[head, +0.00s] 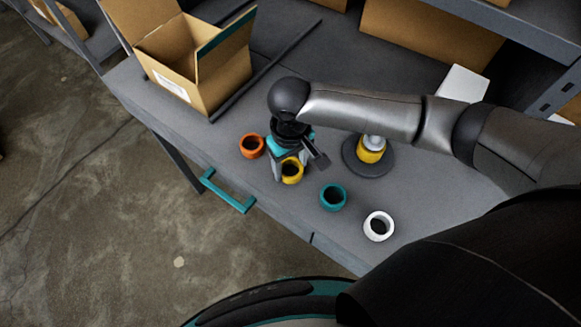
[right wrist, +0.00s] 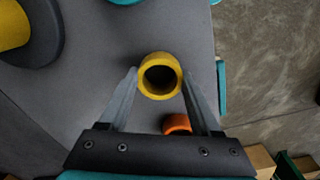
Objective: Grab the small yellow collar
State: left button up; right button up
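The small yellow collar (head: 292,171) stands on the grey bench near its front edge, its round hole facing up. In the right wrist view the collar (right wrist: 146,88) is centred between the fingertips. My right gripper (head: 289,172) is over the collar with a finger on either side. In the wrist view the gripper (right wrist: 160,74) is open, its tips close to the collar's sides; I cannot tell whether they touch it. Another yellow piece (head: 370,152) sits around a pale post on a dark round base (head: 365,170). My left gripper is not in view.
An orange collar (head: 252,146) is close to the left of the gripper. A teal collar (head: 333,197) and a white collar (head: 379,226) stand to the right. An open cardboard box (head: 205,84) is at the back left. A teal handle (head: 228,193) juts from the bench front.

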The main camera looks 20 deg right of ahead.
jog(key=c, duration=0.8)
jog(key=shift+r, duration=0.15)
